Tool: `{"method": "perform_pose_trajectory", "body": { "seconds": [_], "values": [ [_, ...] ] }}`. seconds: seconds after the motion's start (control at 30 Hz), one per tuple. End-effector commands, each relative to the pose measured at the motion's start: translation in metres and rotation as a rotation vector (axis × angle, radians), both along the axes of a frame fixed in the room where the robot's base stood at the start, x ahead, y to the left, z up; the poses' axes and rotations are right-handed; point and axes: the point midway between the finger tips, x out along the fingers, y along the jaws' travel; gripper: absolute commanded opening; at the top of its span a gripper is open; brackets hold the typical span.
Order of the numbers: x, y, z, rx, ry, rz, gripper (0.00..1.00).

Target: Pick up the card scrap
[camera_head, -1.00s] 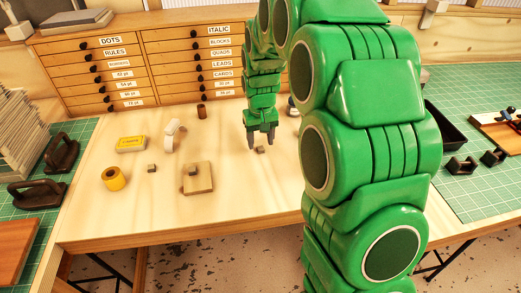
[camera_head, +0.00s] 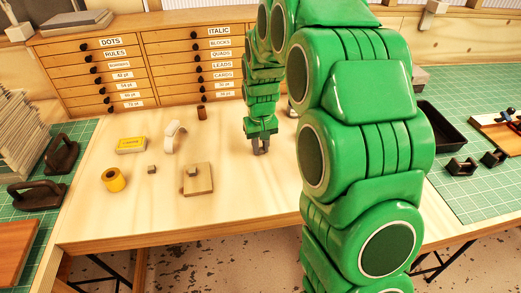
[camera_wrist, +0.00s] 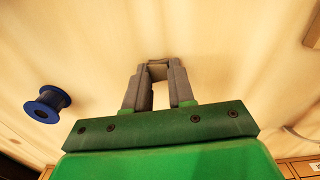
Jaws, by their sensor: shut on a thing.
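My gripper (camera_head: 260,150) is low over the middle of the wooden table, its fingers pointing down. In the wrist view my gripper (camera_wrist: 158,66) is closed on a small brownish piece, the card scrap (camera_wrist: 158,72), held between the fingertips. Only a little of the scrap shows there, and in the head view the fingers hide it. I cannot tell whether it still touches the table.
A blue-flanged spool (camera_wrist: 48,104) stands near my gripper. To the left are a wooden block (camera_head: 198,183) with a small piece on it, a small cube (camera_head: 152,170), a yellow roll (camera_head: 114,180), a yellow box (camera_head: 131,145) and a white curved holder (camera_head: 175,136). Drawers (camera_head: 120,73) line the back.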

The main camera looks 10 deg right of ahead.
Motion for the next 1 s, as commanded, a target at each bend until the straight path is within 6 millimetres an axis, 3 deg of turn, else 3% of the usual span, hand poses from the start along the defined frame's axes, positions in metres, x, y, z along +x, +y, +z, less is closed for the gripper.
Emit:
{"method": "perform_pose_trajectory", "body": {
  "seconds": [0.23,0.43,1.0],
  "values": [
    [0.000,0.000,0.008,0.000,0.000,0.000,0.00],
    [0.000,0.000,0.034,0.001,-0.005,0.000,0.00],
    [-0.059,-0.003,0.097,0.001,-0.005,0.000,0.00]
  ]
}}
